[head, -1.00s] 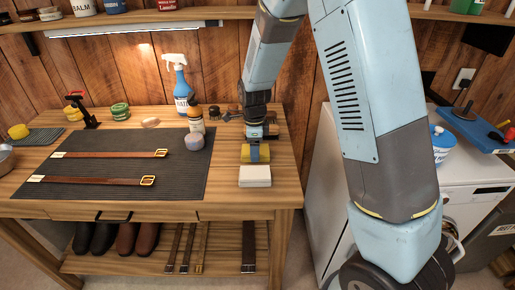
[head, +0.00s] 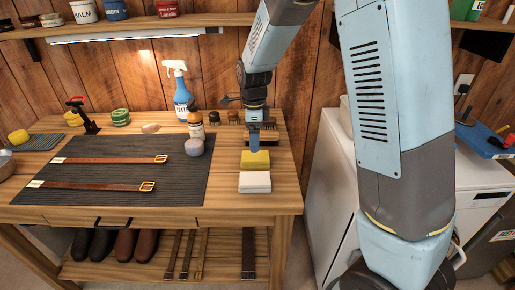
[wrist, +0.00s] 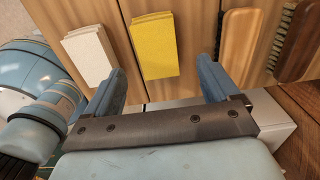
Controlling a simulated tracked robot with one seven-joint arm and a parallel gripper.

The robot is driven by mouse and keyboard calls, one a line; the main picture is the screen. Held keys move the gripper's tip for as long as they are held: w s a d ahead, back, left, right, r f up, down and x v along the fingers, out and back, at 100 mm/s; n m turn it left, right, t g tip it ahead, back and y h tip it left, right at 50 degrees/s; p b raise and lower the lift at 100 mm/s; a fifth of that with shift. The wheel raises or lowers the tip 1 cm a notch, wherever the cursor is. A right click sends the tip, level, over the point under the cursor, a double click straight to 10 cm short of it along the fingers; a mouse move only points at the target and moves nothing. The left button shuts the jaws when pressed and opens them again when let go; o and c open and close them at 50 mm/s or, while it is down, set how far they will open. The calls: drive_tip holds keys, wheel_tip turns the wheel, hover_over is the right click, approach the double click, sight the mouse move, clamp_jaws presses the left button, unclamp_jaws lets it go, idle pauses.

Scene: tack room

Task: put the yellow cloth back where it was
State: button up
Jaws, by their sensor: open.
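The yellow cloth (head: 256,159) is a folded block lying flat on the right part of the wooden workbench, just behind a folded white cloth (head: 255,182). A narrow gap separates the two. In the wrist view the yellow cloth (wrist: 154,45) lies between the white cloth (wrist: 88,52) and a wooden brush (wrist: 237,45). My gripper (head: 254,148) is above and slightly behind the yellow cloth in the head view. In the wrist view its two blue fingers (wrist: 161,84) are spread wide with nothing between them, apart from the cloth.
Several brushes stand behind my gripper, one of them dark (wrist: 298,45). A blue spray bottle (head: 182,98) stands behind.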

drive_tip(key=s+d+r+n+t+y, duration=0.1)
drive_tip(key=s+d+r+n, duration=0.4)
drive_tip(key=r, duration=0.3)
drive_tip(key=s+d+r+n+t, duration=0.1)
drive_tip(key=s+d+r+n, duration=0.2)
drive_tip(key=s+d+r, duration=0.35)
drive_tip(key=s+d+r+n+t, duration=0.1)
drive_tip(key=s+d+r+n, duration=0.1)
drive_tip(key=s+d+n, duration=0.1)
drive_tip(key=s+d+r+n+t, duration=0.1)
drive_tip(key=s+d+r+n, duration=0.1)
drive_tip(key=s+n, duration=0.2)
drive_tip(key=s+d+r+n+t+h, duration=0.1)
drive_tip(key=s+d+r+n, duration=0.1)
drive_tip(key=s, duration=0.5)
drive_tip(key=shift+d+r+n+t, duration=0.3)
drive_tip(key=shift+d+n, duration=0.4)
drive_tip(key=shift+d, duration=0.15)
drive_tip(key=shift+s, duration=0.1)
